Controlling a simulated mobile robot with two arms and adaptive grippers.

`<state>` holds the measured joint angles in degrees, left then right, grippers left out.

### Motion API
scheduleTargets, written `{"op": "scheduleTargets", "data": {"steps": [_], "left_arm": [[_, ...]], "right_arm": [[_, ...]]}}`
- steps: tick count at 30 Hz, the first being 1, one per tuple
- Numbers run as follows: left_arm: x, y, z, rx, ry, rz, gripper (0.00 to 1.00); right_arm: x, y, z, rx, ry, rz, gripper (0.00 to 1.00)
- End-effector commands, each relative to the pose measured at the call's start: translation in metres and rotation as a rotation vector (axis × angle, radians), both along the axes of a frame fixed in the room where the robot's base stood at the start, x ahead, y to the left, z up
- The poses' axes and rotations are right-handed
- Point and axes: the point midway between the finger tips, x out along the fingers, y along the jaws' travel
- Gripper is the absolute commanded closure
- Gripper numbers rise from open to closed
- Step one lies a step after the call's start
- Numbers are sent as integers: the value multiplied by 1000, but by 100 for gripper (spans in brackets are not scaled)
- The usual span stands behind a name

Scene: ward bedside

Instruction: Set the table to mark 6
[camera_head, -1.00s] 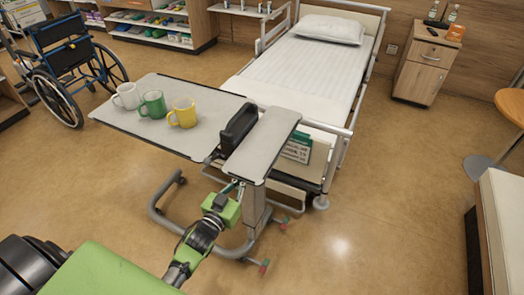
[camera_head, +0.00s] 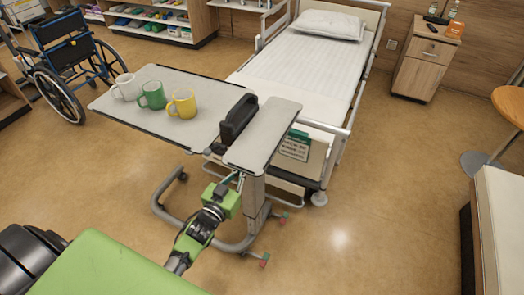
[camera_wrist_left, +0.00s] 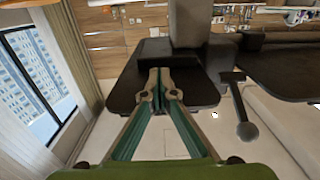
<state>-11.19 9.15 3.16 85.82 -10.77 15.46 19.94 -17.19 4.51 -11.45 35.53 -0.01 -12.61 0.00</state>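The overbed table has a large grey top (camera_head: 190,78) and a narrower grey panel (camera_head: 265,135), with a dark upright piece (camera_head: 238,117) between them. Its column (camera_head: 253,193) stands on a wheeled base (camera_head: 232,247). I cannot read any mark or scale. My left gripper (camera_head: 240,176) is below the narrow panel, close to the column. In the left wrist view its fingertips (camera_wrist_left: 158,85) look together under a dark surface, with nothing clearly between them; contact is unclear. A dark lever with a round knob (camera_wrist_left: 246,131) hangs to their right. My right gripper is not in view.
White (camera_head: 126,87), green (camera_head: 152,95) and yellow (camera_head: 182,103) mugs stand on the large top. The bed (camera_head: 300,75) is behind, with a green-and-white sign (camera_head: 296,147) at its foot. A wheelchair (camera_head: 68,55) is left.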

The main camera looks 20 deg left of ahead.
Motion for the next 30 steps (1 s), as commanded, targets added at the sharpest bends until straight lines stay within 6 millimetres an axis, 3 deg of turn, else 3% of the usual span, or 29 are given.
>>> {"op": "scheduleTargets", "data": {"steps": [1, 30], "left_arm": [[4, 1, 16, 0, -23, -2, 100], [4, 1, 65, -1, -23, -1, 100]], "right_arm": [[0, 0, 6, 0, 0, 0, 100], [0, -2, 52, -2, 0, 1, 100]]}}
